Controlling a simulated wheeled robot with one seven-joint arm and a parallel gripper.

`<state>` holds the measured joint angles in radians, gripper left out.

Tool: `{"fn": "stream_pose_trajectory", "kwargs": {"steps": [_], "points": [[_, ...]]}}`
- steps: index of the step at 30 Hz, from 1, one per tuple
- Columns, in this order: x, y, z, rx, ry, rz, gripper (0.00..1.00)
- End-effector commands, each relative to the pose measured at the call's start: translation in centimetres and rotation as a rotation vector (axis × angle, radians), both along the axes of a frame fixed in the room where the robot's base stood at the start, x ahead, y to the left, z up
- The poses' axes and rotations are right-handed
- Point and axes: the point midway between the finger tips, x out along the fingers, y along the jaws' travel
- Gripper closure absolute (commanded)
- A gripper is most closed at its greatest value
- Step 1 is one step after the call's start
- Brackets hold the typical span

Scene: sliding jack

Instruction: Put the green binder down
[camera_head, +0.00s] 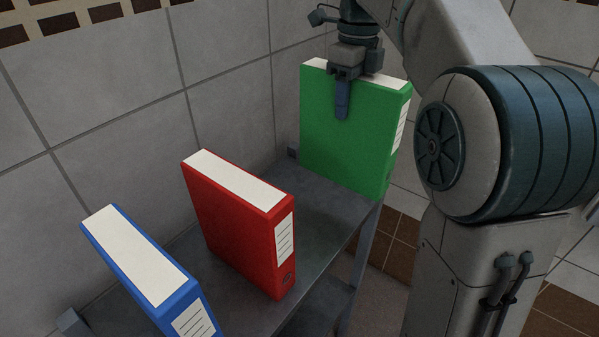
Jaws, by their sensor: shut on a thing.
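The green binder (342,137) is upright at the far right end of the grey metal shelf (325,227). Its white top edge faces up and its label side faces right. My gripper (342,105) is over its top edge, shut on it, with one finger lying against the green front face. The other finger is hidden behind the binder. The binder's lower edge is close to the shelf's far end; I cannot tell whether it touches the surface.
A red binder (236,226) stands upright mid-shelf, and a blue binder (150,275) stands at the near left. Bare shelf lies between the red and green binders. A tiled wall (115,100) runs behind the shelf. My arm fills the right side.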

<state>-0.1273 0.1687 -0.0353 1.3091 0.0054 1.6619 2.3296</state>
Motion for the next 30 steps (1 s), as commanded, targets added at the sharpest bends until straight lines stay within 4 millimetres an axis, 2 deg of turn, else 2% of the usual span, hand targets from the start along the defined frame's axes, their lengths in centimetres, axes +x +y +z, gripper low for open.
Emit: {"fn": "stream_pose_trajectory", "kwargs": {"steps": [9, 13, 19, 27, 30], "points": [[-1.6, 6.7, -4.0, 0.0, 0.003, 0.004, 1.0], [-2.0, 8.6, -5.2, 0.0, 0.001, 0.004, 1.0], [-2.3, 9.7, -6.1, 0.0, 0.001, 0.002, 1.0], [-2.3, 9.7, -9.5, 0.0, 0.002, 0.003, 1.0], [-2.3, 9.7, -9.9, 0.001, 0.001, 0.003, 1.0]]}}
